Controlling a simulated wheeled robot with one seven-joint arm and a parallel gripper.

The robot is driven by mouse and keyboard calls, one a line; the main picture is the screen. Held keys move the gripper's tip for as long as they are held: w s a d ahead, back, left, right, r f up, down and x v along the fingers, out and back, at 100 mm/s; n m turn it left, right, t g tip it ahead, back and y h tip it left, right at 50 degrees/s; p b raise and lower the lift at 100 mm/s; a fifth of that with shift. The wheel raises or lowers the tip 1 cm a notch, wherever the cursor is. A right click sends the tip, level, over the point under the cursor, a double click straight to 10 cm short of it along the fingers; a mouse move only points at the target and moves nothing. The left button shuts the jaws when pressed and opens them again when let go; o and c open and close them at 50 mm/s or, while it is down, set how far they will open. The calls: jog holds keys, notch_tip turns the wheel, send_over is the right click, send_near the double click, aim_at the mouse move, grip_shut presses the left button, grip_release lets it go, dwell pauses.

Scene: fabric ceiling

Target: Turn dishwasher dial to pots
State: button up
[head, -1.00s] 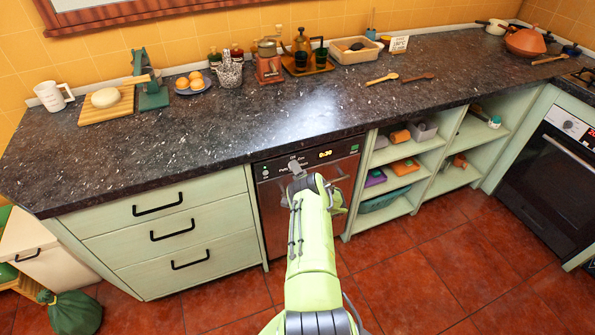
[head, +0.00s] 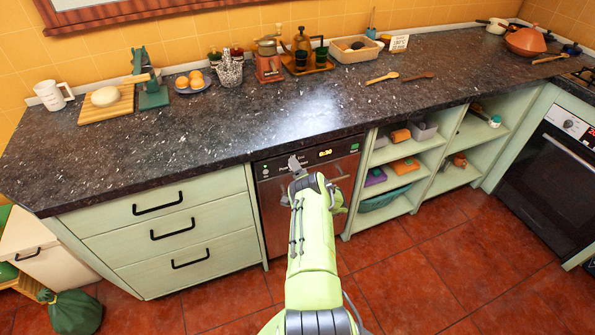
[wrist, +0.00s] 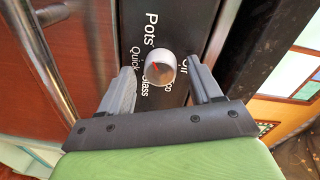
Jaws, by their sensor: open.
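The dishwasher (head: 272,208) has a dark control panel with a lit display (head: 325,153), set under the counter. In the wrist view, the round silver-white dial (wrist: 160,68) carries a short red mark on its face. White labels surround it, among them "Pots", "Quick" and "Glass"; others are partly covered. The red mark lies on the left part of the dial face; which label it indicates is unclear. My gripper (wrist: 161,67) is open, one finger on each side of the dial, with visible gaps.
The dishwasher's bar handle (wrist: 42,55) runs along the left of the wrist view. The dark countertop (head: 215,120) overhangs above the panel. Drawers (head: 160,210) stand to the left and open shelves (head: 400,180) to the right.

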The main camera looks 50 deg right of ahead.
jog(key=p+v, duration=1)
jog(key=v, duration=0.5)
jog(key=shift+s+a, duration=0.3)
